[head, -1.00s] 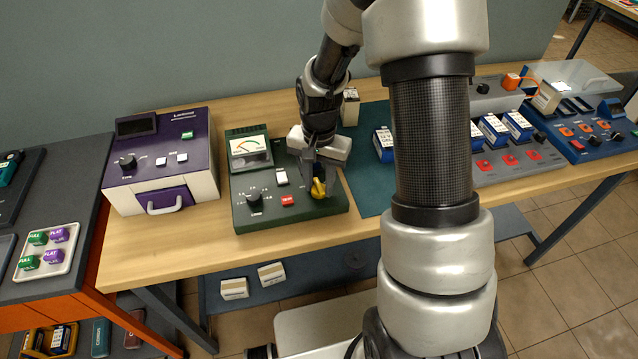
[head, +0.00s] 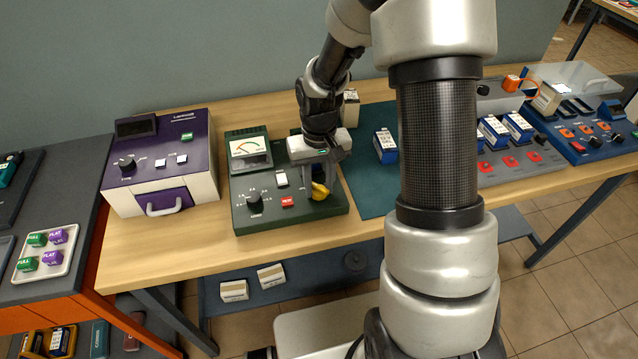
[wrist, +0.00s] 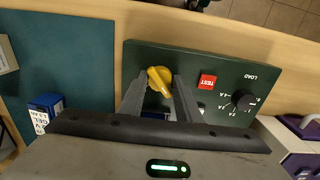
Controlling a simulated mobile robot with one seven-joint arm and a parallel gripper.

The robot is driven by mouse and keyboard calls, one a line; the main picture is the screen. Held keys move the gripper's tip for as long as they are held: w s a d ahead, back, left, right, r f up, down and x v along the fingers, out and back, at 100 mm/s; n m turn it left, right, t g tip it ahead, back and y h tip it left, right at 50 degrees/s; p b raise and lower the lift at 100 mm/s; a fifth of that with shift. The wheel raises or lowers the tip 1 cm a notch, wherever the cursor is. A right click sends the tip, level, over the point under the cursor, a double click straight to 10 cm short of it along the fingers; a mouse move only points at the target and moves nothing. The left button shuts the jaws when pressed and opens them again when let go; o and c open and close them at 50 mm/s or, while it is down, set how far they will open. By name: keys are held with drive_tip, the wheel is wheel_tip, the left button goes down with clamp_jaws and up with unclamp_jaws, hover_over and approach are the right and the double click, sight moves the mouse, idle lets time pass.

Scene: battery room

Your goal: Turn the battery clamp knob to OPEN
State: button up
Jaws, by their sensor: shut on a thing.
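The yellow clamp knob (head: 320,191) sits at the front right of the dark green battery tester (head: 240,215). In the wrist view the knob (wrist: 158,77) lies between the two fingertips, its narrow end slanting down and to the right. My gripper (wrist: 161,84) is shut on the knob from above; it also shows in the head view (head: 317,180). Behind the knob, a dark blue thing (wrist: 155,115) shows partly between the fingers. No marking for OPEN is readable; the fingers cover part of the knob's surroundings.
The tester also carries a meter (head: 250,148), a black load dial (head: 255,202) and a red TEST button (head: 288,202). A purple and white machine (head: 160,165) stands to the left. A teal mat (head: 375,195) with a blue and white battery (head: 385,146) lies to the right.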

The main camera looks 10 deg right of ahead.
sight(319, 187)
drive_tip(key=shift+w, duration=0.1)
idle(0.3)
drive_tip(key=o, duration=1.1)
wheel_tip(319, 187, up, 18)
drive_tip(key=shift+f+p, duration=0.25)
drive_tip(key=shift+p, duration=0.35)
drive_tip(key=s+r+t+p, duration=0.1)
drive_tip(key=s+r+t, duration=0.1)
drive_tip(key=s+r, duration=0.2)
drive_tip(key=s+r+t+p, duration=0.1)
drive_tip(key=s+r, duration=0.4)
drive_tip(key=s, duration=0.3)
drive_tip(key=s+r+t+p, duration=0.2)
drive_tip(key=s+r, duration=0.3)
drive_tip(key=s, duration=0.1)
drive_tip(key=shift+s+r+t, duration=0.1)
drive_tip(key=shift+s+t, duration=0.2)
drive_tip(key=shift+s, duration=0.05)
